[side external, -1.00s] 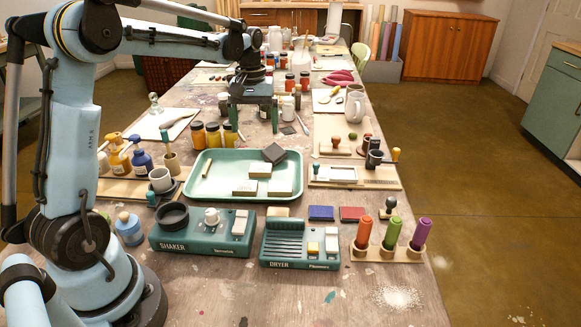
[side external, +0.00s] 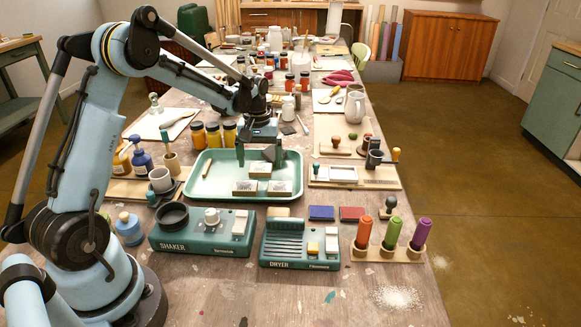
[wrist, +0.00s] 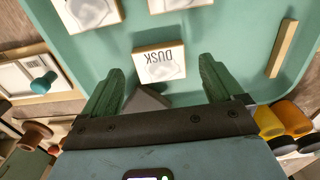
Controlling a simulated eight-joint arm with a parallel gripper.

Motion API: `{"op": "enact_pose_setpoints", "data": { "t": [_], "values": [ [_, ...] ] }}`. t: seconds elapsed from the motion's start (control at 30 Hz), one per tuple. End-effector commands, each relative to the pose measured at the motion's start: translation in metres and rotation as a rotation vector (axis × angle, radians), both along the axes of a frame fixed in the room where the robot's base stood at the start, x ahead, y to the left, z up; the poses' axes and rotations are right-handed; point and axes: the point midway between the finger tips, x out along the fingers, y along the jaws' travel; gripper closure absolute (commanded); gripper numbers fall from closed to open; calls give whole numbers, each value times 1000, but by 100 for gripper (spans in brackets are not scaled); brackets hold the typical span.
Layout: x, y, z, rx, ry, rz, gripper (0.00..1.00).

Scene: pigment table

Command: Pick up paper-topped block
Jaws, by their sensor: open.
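Three pale paper-topped blocks lie in the green tray (side external: 222,190). One is at the back (side external: 260,168), with one at front left (side external: 245,187) and one at front right (side external: 280,188). In the wrist view the back block (wrist: 160,63) has a paper top reading "DUSK" with a grey smudge. My gripper (side external: 260,160) is open above the tray, just behind and over that back block. In the wrist view its green fingers stand either side of the block, with nothing held. A dark grey block (wrist: 146,99) shows partly between the fingers, near the palm.
A wooden stick (side external: 206,169) lies at the tray's left. Yellow jars (side external: 213,134) stand behind the tray. The shaker (side external: 203,238) and dryer (side external: 300,246) are in front. A wooden stamp board (side external: 380,178) is at the right.

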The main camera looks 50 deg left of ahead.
Motion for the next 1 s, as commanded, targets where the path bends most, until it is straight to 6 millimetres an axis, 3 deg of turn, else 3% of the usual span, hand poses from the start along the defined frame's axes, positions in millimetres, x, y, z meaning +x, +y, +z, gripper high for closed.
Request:
{"op": "enact_pose_setpoints", "data": {
  "t": [0.13, 0.4, 0.8, 1.0],
  "values": [
    [0, 0, -15, 0, 0, 0, 6],
    [0, 0, -18, 0, 0, 0, 6],
    [0, 0, -17, 0, 0, 0, 66],
    [0, 0, -17, 0, 0, 0, 66]
  ]
}}
